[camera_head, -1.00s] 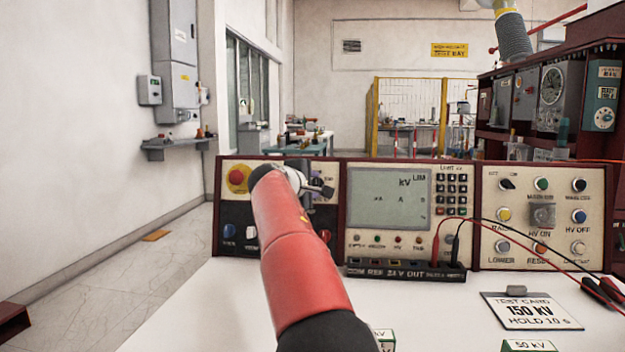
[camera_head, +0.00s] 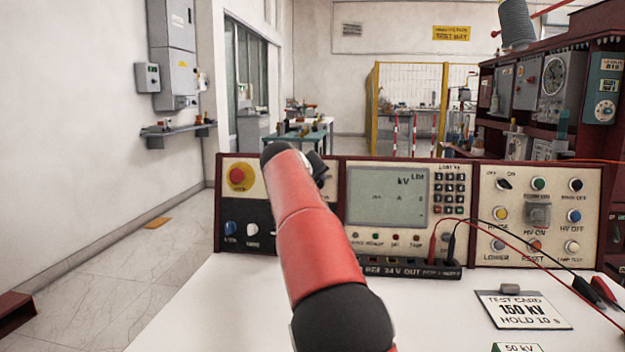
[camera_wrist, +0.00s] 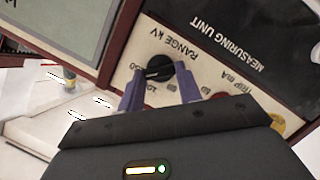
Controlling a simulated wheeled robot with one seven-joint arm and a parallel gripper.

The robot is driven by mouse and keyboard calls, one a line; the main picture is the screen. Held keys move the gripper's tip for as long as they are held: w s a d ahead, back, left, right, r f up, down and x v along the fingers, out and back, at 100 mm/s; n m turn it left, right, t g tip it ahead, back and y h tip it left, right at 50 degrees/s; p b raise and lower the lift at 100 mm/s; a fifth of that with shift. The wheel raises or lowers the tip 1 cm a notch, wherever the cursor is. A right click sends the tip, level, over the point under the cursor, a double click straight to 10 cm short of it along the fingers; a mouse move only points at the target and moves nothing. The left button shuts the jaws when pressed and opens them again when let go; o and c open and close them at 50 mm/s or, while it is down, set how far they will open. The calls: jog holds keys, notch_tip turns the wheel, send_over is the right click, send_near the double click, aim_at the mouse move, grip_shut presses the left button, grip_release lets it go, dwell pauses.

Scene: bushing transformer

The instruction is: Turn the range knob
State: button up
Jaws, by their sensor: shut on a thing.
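A meter with a grey screen (camera_head: 387,197) stands right of my arm, and a button panel (camera_head: 541,250) is further right. A red emergency button (camera_head: 237,176) is to the left. Red and black leads (camera_head: 520,255) cross to the right. A test card (camera_head: 520,312) lies on the white table.

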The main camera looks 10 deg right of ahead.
jog(key=shift+f+m+y, duration=0.1)
jog(key=shift+m+y, duration=0.2)
jog(key=shift+m, duration=0.6)
jog(key=o, duration=1)
jog(key=shift+b+v, duration=0.6)
jog(key=shift+v, duration=3.3)
jog(key=shift+d, duration=0.1)
